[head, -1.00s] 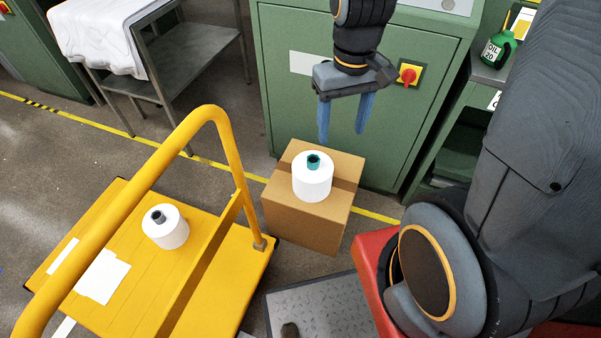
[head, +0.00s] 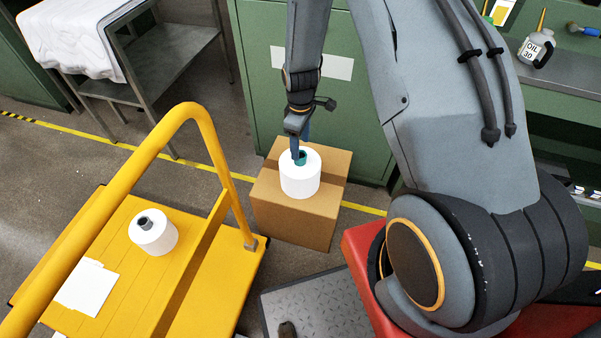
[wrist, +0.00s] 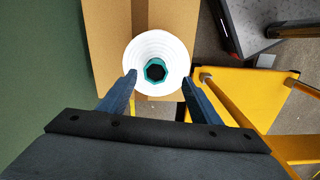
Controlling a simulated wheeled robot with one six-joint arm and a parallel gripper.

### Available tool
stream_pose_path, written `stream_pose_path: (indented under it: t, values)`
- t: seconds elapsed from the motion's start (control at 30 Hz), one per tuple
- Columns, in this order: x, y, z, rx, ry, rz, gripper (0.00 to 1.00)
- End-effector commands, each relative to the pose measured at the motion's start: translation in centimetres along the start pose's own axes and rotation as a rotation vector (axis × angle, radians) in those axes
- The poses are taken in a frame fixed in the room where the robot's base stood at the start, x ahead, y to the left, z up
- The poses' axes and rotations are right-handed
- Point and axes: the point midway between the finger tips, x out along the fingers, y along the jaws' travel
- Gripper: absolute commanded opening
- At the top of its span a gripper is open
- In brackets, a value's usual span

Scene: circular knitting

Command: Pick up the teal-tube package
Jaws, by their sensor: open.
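The teal-tube package (head: 301,180) is a white yarn cone with a teal tube at its top centre. It stands upright on a cardboard box (head: 290,215). In the wrist view the package (wrist: 145,52) shows from above, with the dark hole of its teal tube in the middle. My gripper (head: 299,150) is over the package in the head view, with its blue fingers down at the tube. In the wrist view my gripper (wrist: 158,82) is open, one finger at each side of the package's near part. I cannot tell whether the fingers touch it.
A second white package with a grey tube (head: 153,232) stands on the yellow cart (head: 195,285), left of the box. The cart's yellow handle (head: 190,120) rises beside the box. A green cabinet (head: 262,100) stands close behind the box. An oil can (head: 536,49) is at top right.

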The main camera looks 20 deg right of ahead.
Motion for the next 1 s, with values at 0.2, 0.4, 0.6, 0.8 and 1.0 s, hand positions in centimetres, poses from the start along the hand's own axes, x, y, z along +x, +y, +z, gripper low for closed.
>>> stream_pose_path:
  t: [0.2, 0.4, 0.6, 0.8, 1.0]
  values:
    - [2.1, 0.1, 0.0, 0.002, -0.001, -0.001, 0.58]
    - [4.2, 0.5, -0.2, 0.002, -0.002, -0.002, 0.58]
    - [6.5, 0.7, -0.4, 0.002, -0.001, -0.001, 0.58]
    - [7.1, 0.7, -0.4, 0.002, -0.001, 0.0, 0.58]
    - [7.1, 0.7, -0.4, 0.002, 0.0, 0.0, 0.49]
